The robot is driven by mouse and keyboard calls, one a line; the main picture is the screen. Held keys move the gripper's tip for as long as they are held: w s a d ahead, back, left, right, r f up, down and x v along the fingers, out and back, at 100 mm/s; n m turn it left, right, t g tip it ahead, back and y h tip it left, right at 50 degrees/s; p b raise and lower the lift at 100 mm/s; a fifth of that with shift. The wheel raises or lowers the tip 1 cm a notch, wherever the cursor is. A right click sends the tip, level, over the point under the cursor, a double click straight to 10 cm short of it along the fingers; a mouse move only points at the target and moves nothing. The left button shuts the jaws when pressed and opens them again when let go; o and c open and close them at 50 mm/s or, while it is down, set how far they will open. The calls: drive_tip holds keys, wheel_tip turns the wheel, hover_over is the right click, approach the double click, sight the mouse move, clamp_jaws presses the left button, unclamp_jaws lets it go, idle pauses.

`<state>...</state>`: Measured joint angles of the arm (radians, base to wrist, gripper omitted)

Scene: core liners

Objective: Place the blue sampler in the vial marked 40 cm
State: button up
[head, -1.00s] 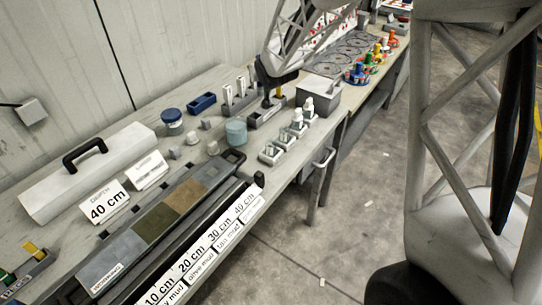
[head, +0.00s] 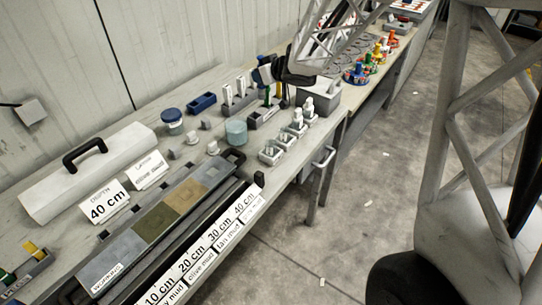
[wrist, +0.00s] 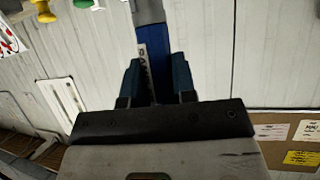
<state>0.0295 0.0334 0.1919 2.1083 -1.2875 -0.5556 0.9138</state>
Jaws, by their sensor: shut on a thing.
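In the wrist view, my gripper (wrist: 155,82) is shut on the blue sampler (wrist: 150,45), which has a white lettered label and a grey end at the top edge.
The long core tray (head: 118,256) has depth labels up to 40 cm (head: 245,207) along its front. A "Depth 40 cm" card (head: 103,206) stands behind it. Tubs (head: 236,132), a blue box (head: 202,103) and a grey box (head: 318,92) crowd the bench.

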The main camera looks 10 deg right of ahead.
drive_tip(key=s+f+n+g+y, duration=0.4)
drive_tip(key=s+n+g, duration=0.1)
drive_tip(key=s, duration=0.8)
drive_tip(key=shift+d+n, duration=0.4)
drive_tip(key=shift+n, duration=0.2)
drive_tip(key=shift+w, duration=0.1)
hover_over(271, 150)
drive_tip(key=w, duration=0.2)
wheel_tip(271, 150, down, 6)
drive_tip(key=shift+d, duration=0.15)
drive_tip(key=shift+f, duration=0.15)
drive_tip(key=shift+f, duration=1.8)
drive_tip(key=shift+f, duration=0.1)
drive_tip(key=o, duration=0.9)
drive_tip(key=shift+o, duration=0.2)
